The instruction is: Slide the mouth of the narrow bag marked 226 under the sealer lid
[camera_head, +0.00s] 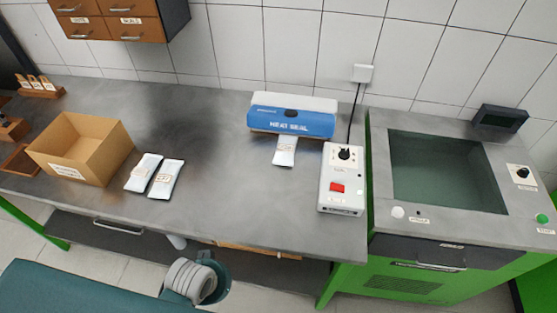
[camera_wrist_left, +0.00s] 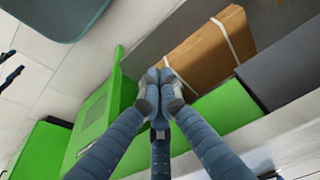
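The blue-and-white heat sealer (camera_head: 292,123) stands at the back of the steel bench. A small white bag (camera_head: 285,158) lies at its front, its far end at or under the lid edge; I cannot tell which. Two narrow white bags lie side by side, the left bag (camera_head: 137,183) and the right bag (camera_head: 160,190), right of the cardboard box. The labels are too small to read surely, so I cannot tell which is 226. My left gripper (camera_wrist_left: 160,84) shows in the left wrist view, fingertips together and empty, away from the bags. My right gripper is not in view.
An open cardboard box (camera_head: 109,160) stands on the left of the bench. A white control box (camera_head: 341,190) with a red switch stands right of the sealer. A green-fronted unit with a recessed basin (camera_head: 440,170) adjoins at right. The bench between the bags and sealer is clear.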

